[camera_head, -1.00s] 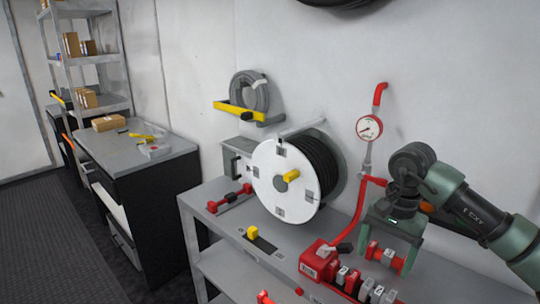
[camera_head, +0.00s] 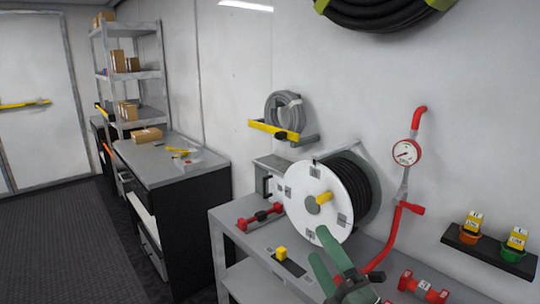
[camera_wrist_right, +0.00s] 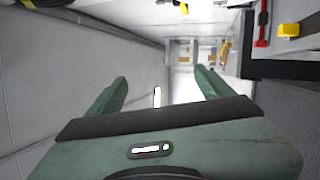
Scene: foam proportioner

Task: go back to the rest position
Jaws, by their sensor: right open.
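My right gripper (camera_head: 319,243) is green and shows at the bottom of the head view, in front of the lower part of the hose reel (camera_head: 318,193). Its two fingers point up and left, spread apart. The right wrist view also shows the open fingers of this gripper (camera_wrist_right: 160,80), with nothing between them. The rest of the right arm is mostly out of the head picture. My left gripper is in neither view.
A grey bench (camera_head: 232,237) carries the reel, a red fitting (camera_head: 259,216) and a yellow-knobbed part (camera_head: 281,254). A red pipe with a gauge (camera_head: 407,152) rises at right. A wall shelf (camera_head: 484,247) is beyond it. Open floor (camera_head: 65,238) lies at left.

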